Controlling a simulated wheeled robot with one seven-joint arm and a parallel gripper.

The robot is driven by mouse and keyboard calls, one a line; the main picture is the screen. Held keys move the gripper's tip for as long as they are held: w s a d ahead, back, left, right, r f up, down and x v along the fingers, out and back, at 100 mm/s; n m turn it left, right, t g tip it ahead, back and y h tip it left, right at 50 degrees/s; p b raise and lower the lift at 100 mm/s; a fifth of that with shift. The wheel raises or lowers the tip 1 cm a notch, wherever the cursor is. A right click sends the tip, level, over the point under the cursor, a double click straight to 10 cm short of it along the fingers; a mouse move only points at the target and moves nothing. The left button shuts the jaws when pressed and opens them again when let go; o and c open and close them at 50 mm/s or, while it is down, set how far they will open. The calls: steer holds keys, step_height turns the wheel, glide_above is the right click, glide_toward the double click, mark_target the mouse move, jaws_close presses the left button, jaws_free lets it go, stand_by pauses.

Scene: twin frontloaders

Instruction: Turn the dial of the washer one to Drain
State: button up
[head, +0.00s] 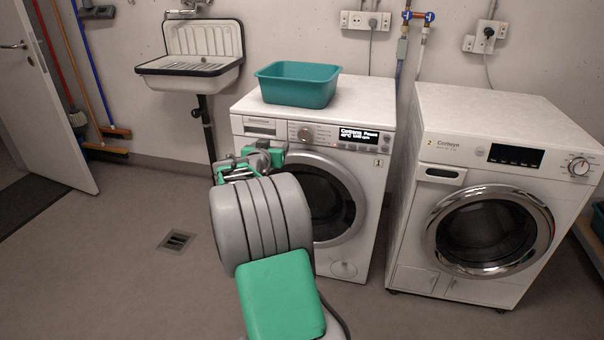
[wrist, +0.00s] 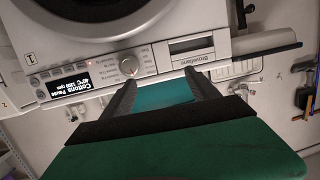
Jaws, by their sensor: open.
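Washer one (head: 345,262) is the white left machine with a "1" label. Its round silver dial (head: 305,134) sits on the panel, left of a lit display (head: 359,136) reading "Cottons Pause". In the wrist view, which is upside down, the dial (wrist: 128,65) is near one fingertip and the display (wrist: 68,83) is to its left. My gripper (head: 264,152) is in front of the panel, below and left of the dial in the head view. In the wrist view my gripper (wrist: 160,77) is open, with no object between its fingers. Whether a finger touches the dial is unclear.
A teal basin (head: 298,86) stands on washer one. A second white washer (head: 411,200), labelled 2, stands to the right. A sink (head: 190,75) hangs on the wall to the left. The floor at left is clear around a drain grate (head: 176,240).

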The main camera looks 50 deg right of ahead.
mark_target(304, 136)
steer(key=d+f+h+b, duration=0.1)
steer(key=d, duration=0.4)
steer(key=d+f+m+h+b, duration=0.1)
steer(key=d, duration=0.4)
steer(key=d+f+g+h+b, duration=0.1)
steer(key=d, duration=0.4)
steer(key=shift+s+d+f+m, duration=0.1)
steer(key=shift+d+f+m, duration=0.15)
steer(key=shift+f+m, duration=0.05)
steer(key=c, duration=1.4)
